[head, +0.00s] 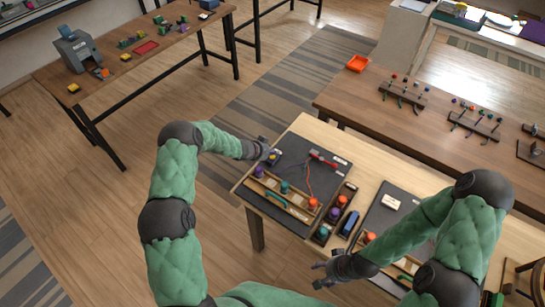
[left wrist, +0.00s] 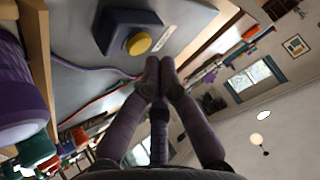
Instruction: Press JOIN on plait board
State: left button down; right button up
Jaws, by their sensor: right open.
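The dark plait board (head: 285,212) lies on the pale wooden table. A dark blue box with a yellow button (left wrist: 140,43) sits on the board's far left corner; in the head view the button box (head: 272,157) is partly hidden by my left gripper. My left gripper (head: 264,149) is at the box; in the left wrist view its fingertips (left wrist: 160,68) meet just beside the button, with nothing between them. Contact with the button cannot be told. Purple (head: 259,172), teal (head: 284,187) and orange (head: 313,203) bobbins stand along the board's near side. My right gripper (head: 322,272) is open and empty.
A red clamp (head: 322,159) holds cords at the board's far side. A tray of coloured bobbins (head: 337,214) and a blue block (head: 349,224) stand right of the board. A second dark board (head: 385,215) lies further right. Open floor is to the left.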

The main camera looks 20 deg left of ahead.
aim_at(271, 157)
pick_arm(q)
jog(key=shift+f, duration=0.35)
jog(key=shift+f+b, duration=0.55)
dwell(0.8)
jog(key=shift+r, duration=0.15)
jog(key=shift+r+p, duration=0.8)
jog(key=shift+p, duration=0.05)
notch_tip(271, 157, up, 5)
jog(key=p, duration=0.4)
jog(key=shift+p, duration=0.3)
dwell(0.4)
